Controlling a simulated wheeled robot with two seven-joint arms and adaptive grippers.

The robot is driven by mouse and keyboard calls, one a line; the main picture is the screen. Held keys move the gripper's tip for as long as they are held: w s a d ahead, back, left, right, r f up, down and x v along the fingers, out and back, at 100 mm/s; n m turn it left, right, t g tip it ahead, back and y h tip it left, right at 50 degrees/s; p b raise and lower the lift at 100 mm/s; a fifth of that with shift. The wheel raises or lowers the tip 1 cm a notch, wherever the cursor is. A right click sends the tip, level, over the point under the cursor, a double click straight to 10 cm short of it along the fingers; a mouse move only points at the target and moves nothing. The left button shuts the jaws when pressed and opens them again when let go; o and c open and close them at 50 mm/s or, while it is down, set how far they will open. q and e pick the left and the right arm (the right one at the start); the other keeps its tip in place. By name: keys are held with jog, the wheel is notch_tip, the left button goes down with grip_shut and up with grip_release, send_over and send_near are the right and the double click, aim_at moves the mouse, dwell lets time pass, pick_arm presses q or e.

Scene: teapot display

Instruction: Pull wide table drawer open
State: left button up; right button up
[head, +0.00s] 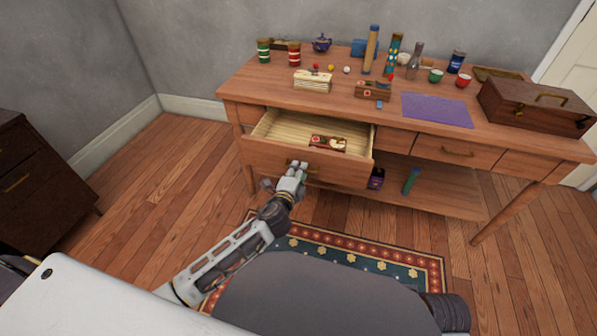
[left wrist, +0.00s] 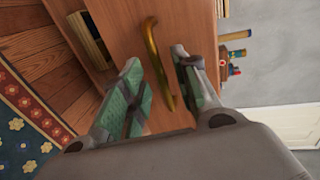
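The wide drawer (head: 265,157) of the wooden table (head: 250,85) stands well out from the table, with its pale inside showing. A small decorated red-brown box (head: 328,143) lies in it. My left gripper (head: 297,172) is at the drawer's front. In the left wrist view, the curved brass handle (left wrist: 156,60) runs between the two green-padded fingers of the left gripper (left wrist: 160,85). The fingers are apart, with a visible gap beside the handle. In the head view the gripper partly hides the handle. My right gripper is in neither view.
Jars, a teapot (head: 322,43), small boxes, a purple cloth (head: 437,110) and a brown case (head: 535,105) stand on the tabletop. A lower shelf (head: 440,203) holds a few items. A patterned rug (head: 400,262) lies in front. A dark cabinet (head: 40,180) is at left.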

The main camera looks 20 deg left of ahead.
pick_arm(q)
jog(key=v, duration=1.1)
dwell(0.4)
jog(key=shift+s, duration=0.1)
dwell(0.5)
